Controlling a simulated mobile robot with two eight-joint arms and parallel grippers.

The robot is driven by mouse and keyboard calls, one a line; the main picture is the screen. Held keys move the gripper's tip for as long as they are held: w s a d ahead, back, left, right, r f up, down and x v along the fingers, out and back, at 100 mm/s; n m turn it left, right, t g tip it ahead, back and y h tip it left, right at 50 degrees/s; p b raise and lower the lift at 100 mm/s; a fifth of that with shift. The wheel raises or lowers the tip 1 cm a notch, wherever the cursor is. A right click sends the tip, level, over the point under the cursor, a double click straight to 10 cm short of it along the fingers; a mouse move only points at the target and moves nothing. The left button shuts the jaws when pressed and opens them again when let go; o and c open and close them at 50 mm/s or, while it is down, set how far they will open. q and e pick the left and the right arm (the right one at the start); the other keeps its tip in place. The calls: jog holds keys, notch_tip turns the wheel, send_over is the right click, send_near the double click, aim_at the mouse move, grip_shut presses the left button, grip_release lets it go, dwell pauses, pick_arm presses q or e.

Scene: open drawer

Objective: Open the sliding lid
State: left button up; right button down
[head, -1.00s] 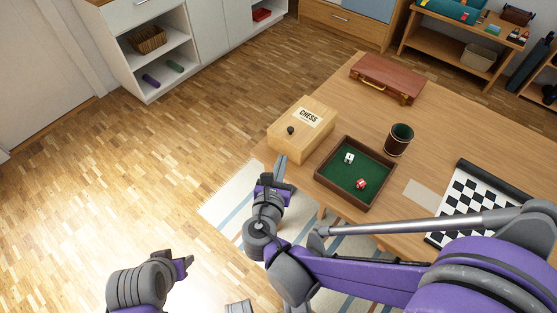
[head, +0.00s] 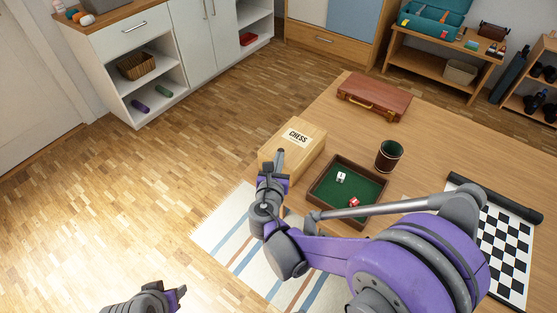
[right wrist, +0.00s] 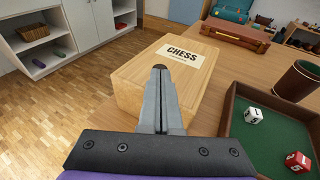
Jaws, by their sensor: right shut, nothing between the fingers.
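The light wooden chess box (head: 306,148) stands at the near left corner of the table, with a white "CHESS" label (head: 297,138) on its lid. It also shows in the right wrist view (right wrist: 197,80). The lid looks closed. My right gripper (head: 280,153) is shut and empty, its tips at the knob end of the lid. In the right wrist view, the dark knob (right wrist: 161,66) shows only as a sliver at the fingertips; whether they touch cannot be told. My left gripper (head: 180,293) is low at the bottom left, away from the table; its jaws are unclear.
A green-lined dice tray (head: 317,190) with two dice stands right of the box. A dice cup (head: 389,155), a brown case (head: 373,98) and a chessboard mat (head: 502,240) are also on the table (head: 440,140). Open floor lies left of the box.

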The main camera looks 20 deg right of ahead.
aim_at(311, 131)
jog(key=w+d, duration=0.3)
jog(key=d, duration=0.1)
jog(key=w+d+b, duration=0.1)
jog(key=w+d, duration=0.3)
jog(key=d, duration=0.1)
jog(key=w+d, duration=0.4)
jog(key=d, duration=0.1)
jog(key=shift+d, duration=0.15)
jog(key=shift+s, duration=0.1)
